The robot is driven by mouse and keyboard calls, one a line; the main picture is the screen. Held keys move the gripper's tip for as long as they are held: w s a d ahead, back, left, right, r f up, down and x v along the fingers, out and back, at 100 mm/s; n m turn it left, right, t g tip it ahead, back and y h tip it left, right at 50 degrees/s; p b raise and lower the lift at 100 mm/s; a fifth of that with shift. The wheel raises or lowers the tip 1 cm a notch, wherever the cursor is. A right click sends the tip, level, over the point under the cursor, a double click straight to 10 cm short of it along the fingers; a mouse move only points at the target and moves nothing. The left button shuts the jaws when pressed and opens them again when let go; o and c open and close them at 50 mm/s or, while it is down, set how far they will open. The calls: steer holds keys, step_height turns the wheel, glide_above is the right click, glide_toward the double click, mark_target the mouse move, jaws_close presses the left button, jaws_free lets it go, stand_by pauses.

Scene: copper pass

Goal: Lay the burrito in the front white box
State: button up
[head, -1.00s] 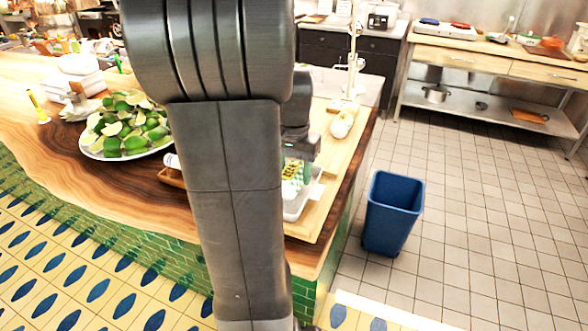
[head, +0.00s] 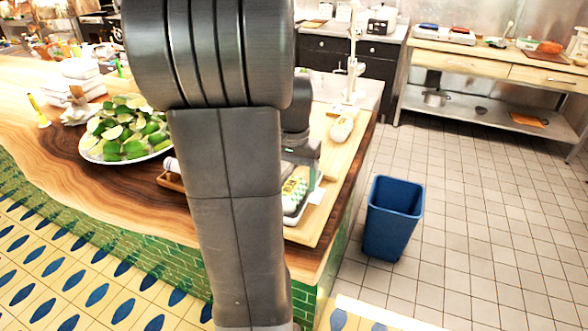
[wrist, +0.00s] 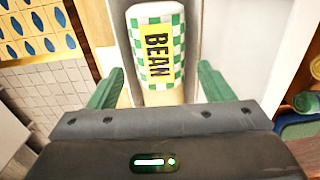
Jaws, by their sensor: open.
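The burrito (wrist: 156,45) has a green-and-white checkered wrap and a yellow label reading BEAN. It also shows in the head view (head: 293,188), partly behind my arm. It lies at the front white box (head: 301,214), whose pale walls (wrist: 209,40) flank it in the wrist view. How deep it sits in the box I cannot tell. My gripper (wrist: 158,84) is open, its green fingers apart on both sides of the burrito's near end, with gaps between. In the head view my arm hides most of the gripper.
Another pale wrapped roll (head: 342,128) lies on the wooden board behind. A blue bin (head: 392,217) is on the floor right of the counter's edge.

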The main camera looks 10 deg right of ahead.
step_height(320, 180, up, 14)
stand_by(0.4)
steer(key=shift+f, duration=0.2)
step_height(320, 180, down, 13)
steer(key=shift+r+p, duration=0.15)
steer(key=shift+p, duration=0.3)
steer(key=shift+r+p, duration=1.3)
steer(key=shift+r, duration=0.3)
